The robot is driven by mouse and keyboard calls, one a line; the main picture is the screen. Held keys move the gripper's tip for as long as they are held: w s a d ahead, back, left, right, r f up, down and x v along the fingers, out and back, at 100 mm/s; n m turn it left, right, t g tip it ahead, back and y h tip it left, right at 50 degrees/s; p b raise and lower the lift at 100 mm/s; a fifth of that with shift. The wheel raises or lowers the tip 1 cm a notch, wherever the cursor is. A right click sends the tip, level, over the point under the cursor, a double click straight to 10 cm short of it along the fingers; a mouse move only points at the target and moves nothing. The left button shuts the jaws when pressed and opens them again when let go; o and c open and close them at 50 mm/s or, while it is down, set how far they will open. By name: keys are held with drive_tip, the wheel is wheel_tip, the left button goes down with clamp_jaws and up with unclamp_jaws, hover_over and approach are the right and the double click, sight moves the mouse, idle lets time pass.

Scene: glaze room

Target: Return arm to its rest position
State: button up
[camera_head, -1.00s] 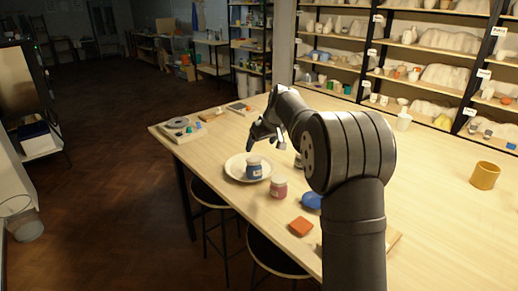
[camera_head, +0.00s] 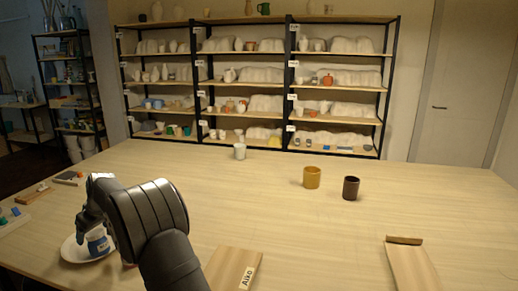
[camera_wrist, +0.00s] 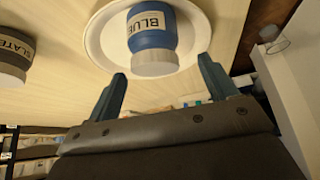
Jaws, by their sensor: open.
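My gripper (camera_head: 84,232) is at the left of the table in the head view, partly hidden by my arm. In the wrist view its two fingers (camera_wrist: 161,68) are apart, with nothing between the tips. A jar with a blue body and a "BLUE" label (camera_wrist: 149,36) stands on a white plate (camera_wrist: 95,38), just beyond the fingertips. The jar also shows in the head view (camera_head: 97,245), close to my gripper, on the plate (camera_head: 72,252). I cannot tell whether the gripper touches it.
A dark jar labelled "SLATE" (camera_wrist: 14,58) stands beside the plate. A board marked "Aiko" (camera_head: 230,265) and another board (camera_head: 412,268) lie at the front. The table's middle is clear.

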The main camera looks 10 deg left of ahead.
sight(94, 234)
drive_tip(key=x, duration=0.3)
drive_tip(key=shift+d+f, duration=0.15)
drive_tip(key=shift+f, duration=0.15)
drive_tip(key=shift+r, duration=0.15)
